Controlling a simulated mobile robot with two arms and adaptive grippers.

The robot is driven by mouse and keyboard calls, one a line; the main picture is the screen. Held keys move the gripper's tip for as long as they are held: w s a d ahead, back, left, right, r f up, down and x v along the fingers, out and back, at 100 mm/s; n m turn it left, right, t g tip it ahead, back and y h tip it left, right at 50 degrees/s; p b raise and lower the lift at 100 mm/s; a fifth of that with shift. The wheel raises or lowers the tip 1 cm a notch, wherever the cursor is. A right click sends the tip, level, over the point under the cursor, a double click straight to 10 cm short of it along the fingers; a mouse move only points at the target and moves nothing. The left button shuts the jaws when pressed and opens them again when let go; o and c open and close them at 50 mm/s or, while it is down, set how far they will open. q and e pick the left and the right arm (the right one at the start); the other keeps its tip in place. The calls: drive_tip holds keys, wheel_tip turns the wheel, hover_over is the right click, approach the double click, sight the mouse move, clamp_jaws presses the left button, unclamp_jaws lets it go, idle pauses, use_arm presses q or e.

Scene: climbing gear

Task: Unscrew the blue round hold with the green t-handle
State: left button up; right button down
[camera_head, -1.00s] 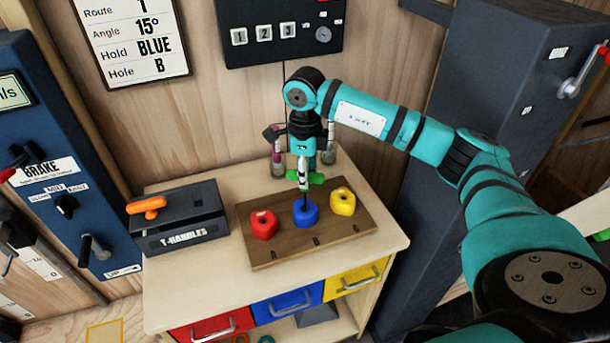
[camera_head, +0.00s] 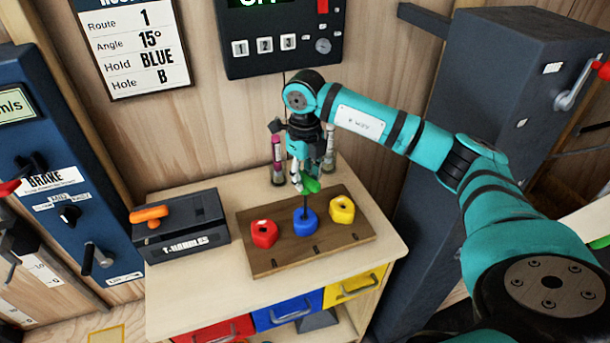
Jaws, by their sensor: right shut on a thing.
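The blue round hold (camera_head: 305,223) sits in the middle of the wooden board (camera_head: 275,262), between the red hold (camera_head: 264,233) and the yellow hold (camera_head: 342,209). The green t-handle (camera_head: 313,185) stands above the blue hold, its dark shaft reaching down to the hold's centre. My right gripper (camera_head: 304,181) points down over the board and is shut on the green handle. Its fingers hide part of the handle. Whether the shaft tip is seated in the hold is too small to tell. My left gripper is not in view.
A dark T-handles box (camera_head: 190,245) with an orange t-handle (camera_head: 150,215) stands on the cabinet's left side. Pink-capped and clear tubes stand behind my gripper. Red, blue and yellow drawers are below. A wall panel and a tall dark cabinet (camera_head: 500,60) flank the workspace.

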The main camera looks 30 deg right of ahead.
drive_tip(key=m, duration=0.5)
drive_tip(key=shift+r+p, duration=0.1)
drive_tip(key=shift+p, duration=0.25)
drive_tip(key=m+p, duration=0.1)
drive_tip(key=m, duration=0.3)
drive_tip(key=shift+m, duration=0.4)
drive_tip(key=shift+r+m, duration=0.25)
drive_tip(key=shift+m, duration=0.25)
drive_tip(key=shift+r+p, duration=0.65)
drive_tip(key=shift+r, duration=0.05)
drive_tip(key=c, duration=1.7)
unclamp_jaws()
clamp_jaws()
drive_tip(key=shift+f+b, duration=0.85)
drive_tip(key=shift+f, duration=0.3)
